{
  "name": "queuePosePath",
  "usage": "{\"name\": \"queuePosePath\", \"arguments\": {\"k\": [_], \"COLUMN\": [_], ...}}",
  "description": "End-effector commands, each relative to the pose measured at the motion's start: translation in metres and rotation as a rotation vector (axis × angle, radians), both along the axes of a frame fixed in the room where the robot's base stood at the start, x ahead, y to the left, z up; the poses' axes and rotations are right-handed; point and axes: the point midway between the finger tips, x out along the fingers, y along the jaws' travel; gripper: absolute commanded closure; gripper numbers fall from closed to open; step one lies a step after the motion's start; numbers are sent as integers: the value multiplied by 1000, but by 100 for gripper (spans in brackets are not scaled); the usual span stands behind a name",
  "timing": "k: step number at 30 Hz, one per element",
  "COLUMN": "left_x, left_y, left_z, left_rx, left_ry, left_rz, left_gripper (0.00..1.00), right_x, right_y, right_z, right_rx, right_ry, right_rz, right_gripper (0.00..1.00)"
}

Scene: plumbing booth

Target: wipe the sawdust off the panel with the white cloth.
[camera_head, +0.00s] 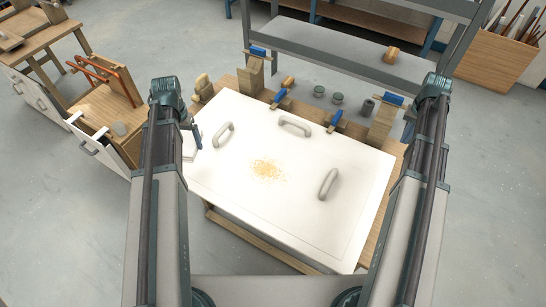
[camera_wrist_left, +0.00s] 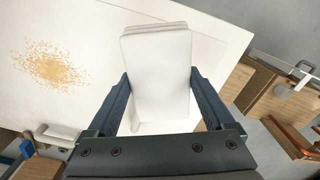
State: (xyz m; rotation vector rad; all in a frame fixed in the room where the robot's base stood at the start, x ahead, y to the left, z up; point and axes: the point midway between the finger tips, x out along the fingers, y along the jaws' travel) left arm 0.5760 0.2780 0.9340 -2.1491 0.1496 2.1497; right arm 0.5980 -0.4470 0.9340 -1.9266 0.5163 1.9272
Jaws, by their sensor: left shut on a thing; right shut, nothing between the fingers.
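The white panel (camera_head: 330,245) lies on a wooden bench, with a patch of tan sawdust (camera_head: 268,170) near its middle. The sawdust also shows at the left of the left wrist view (camera_wrist_left: 50,65). My left gripper (camera_head: 193,138) is at the panel's left edge, shut on the folded white cloth (camera_wrist_left: 158,65). The cloth shows between both fingers in the wrist view; in the head view only a sliver shows beside my arm. The cloth is away from the sawdust. My right gripper (camera_head: 408,125) is shut and empty near the panel's right side, mostly hidden by my arm.
Several grey handles stand up from the panel, at the left (camera_head: 223,134), back (camera_head: 295,126) and right (camera_head: 328,184). Blue-handled clamps (camera_head: 281,96) and small fittings (camera_head: 337,98) line the back of the bench. A wooden cart (camera_head: 105,115) with copper pipe stands at the left.

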Motion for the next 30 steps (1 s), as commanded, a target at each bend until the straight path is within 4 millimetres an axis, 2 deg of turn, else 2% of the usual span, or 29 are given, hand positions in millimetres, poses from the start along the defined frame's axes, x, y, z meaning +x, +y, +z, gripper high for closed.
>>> {"name": "queuePosePath", "arguments": {"k": [1,3,12,15,30], "left_x": [0,0,0,0,0], "left_y": [0,0,0,0,0], "left_z": [16,27,73,82,86], "left_rx": [0,0,0,0,0], "left_ry": [0,0,0,0,0], "left_rz": [0,0,0,0,0], "left_gripper": [58,58,58,58,58], "right_x": [0,0,0,0,0], "right_y": [0,0,0,0,1], "right_z": [16,27,73,82,86], "right_rx": [0,0,0,0,0], "right_ry": [0,0,0,0,0], "right_rz": [0,0,0,0,1], "right_gripper": [100,100,100,100,100]}}
